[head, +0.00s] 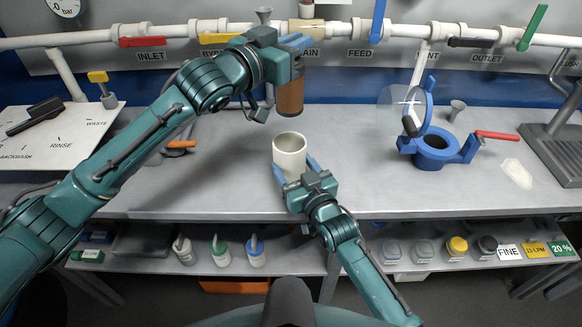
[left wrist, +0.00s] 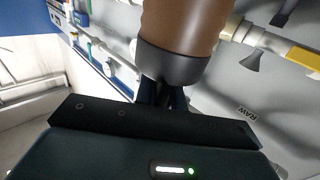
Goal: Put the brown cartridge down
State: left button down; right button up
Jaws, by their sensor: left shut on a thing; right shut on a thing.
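The brown cartridge (head: 290,98) is held by my left gripper (head: 290,62) above the back of the bench, near the pipe. It hangs roughly upright, clear of the bench top. In the left wrist view the cartridge (left wrist: 185,25) shows large, with a dark grey end collar against the gripper. My right gripper (head: 294,175) is shut on a cream-white cup (head: 290,150), lower in the head view and a little below the cartridge. The cup is open at the top and looks empty. Its contact with the bench is hard to tell.
A blue housing (head: 436,150) with its hinged ring lid raised stands to the right, a red handle (head: 497,135) beside it. Valved pipes (head: 340,30) run along the back. The bench (head: 350,185) between cup and housing is clear.

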pick_arm(q)
notch_tip(320, 180, down, 18)
dwell(0.6)
jog(key=c, duration=1.5)
grip_release()
jog(key=shift+f, duration=0.15)
jog(key=v, duration=1.2)
jog(key=shift+a+r, duration=0.15)
jog(key=shift+r, duration=0.05)
